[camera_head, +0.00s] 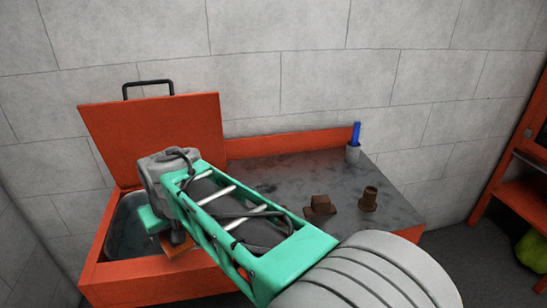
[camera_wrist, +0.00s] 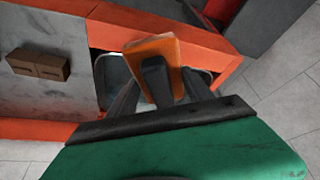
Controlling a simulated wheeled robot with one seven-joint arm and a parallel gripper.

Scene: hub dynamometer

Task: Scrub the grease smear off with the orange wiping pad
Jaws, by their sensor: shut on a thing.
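The orange wiping pad (camera_wrist: 152,47) is in my gripper (camera_wrist: 158,85), which is shut on the pad's dark handle. In the head view the pad (camera_head: 174,246) shows only partly under my wrist, over the open basin (camera_head: 125,232) at the left of the orange bench. The wrist view also shows the basin's pale rim (camera_wrist: 103,72) beside the pad. Whether the pad touches anything below is hidden. The bench's grey top (camera_head: 285,175) has dark mottled patches; I cannot tell a grease smear among them.
The basin's orange lid (camera_head: 160,135) stands open against the wall. A brown block (camera_head: 320,205), a brown cylindrical part (camera_head: 369,199) and a grey cup (camera_head: 353,153) with a blue stick (camera_head: 356,132) stand on the bench top. An orange shelf (camera_head: 515,185) is at the far right.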

